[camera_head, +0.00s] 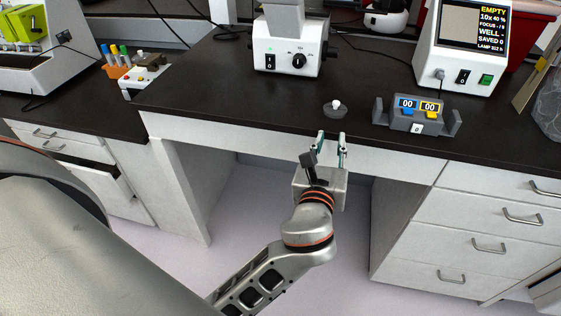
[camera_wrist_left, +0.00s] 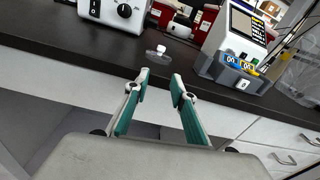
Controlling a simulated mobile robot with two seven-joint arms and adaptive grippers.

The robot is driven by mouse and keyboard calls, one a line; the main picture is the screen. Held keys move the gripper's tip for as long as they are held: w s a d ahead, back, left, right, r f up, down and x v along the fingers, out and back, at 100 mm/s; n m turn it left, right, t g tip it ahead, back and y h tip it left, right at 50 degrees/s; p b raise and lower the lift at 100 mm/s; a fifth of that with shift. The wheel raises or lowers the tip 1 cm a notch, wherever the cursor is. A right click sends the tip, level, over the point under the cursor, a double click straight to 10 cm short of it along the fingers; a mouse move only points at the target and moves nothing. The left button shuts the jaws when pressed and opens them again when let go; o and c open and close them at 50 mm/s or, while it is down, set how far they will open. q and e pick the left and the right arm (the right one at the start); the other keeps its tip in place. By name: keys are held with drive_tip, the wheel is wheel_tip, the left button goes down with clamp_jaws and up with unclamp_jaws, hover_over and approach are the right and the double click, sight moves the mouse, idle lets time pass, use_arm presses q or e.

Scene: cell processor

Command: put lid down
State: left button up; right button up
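A small, round, clear lid (camera_head: 335,110) with a white knob lies on the black worktop (camera_head: 215,88) near its front edge. The lid also shows in the left wrist view (camera_wrist_left: 158,53), just beyond the fingertips. My left gripper (camera_head: 331,136) is at the front edge of the worktop, on the near side of the lid. Its two fingers are apart with nothing between them, as the left wrist view (camera_wrist_left: 160,76) also shows. The gripper and the lid are apart. My right gripper is in neither view.
A grey holder with two counters (camera_head: 417,115) stands right of the lid. A white device with a knob (camera_head: 288,55) stands behind it, and a white device with a screen (camera_head: 462,50) is at the back right. White drawers (camera_head: 480,215) are below. The worktop around the lid is clear.

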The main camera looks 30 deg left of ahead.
use_arm(q)
drive_tip(key=s+f+n+g+h, duration=0.25)
drive_tip(key=f+n, duration=0.25)
drive_tip(key=f, duration=0.5)
drive_tip(key=s+f+n+g+h, duration=0.15)
drive_tip(key=s+f+n, duration=0.3)
drive_tip(key=f, duration=0.45)
drive_tip(key=s+a+f+n+g+h, duration=0.2)
drive_tip(key=s+a+f+n, duration=0.2)
drive_tip(key=s+f+n, duration=0.9)
drive_tip(key=s+n, duration=0.2)
drive_tip(key=n, duration=0.3)
drive_tip(key=shift+s+a+f+h, duration=0.15)
drive_tip(key=shift+s+f+h, duration=0.15)
drive_tip(key=shift+f, duration=0.1)
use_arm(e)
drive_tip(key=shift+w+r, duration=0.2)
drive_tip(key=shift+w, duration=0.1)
use_arm(q)
drive_tip(key=shift+w+r, duration=0.1)
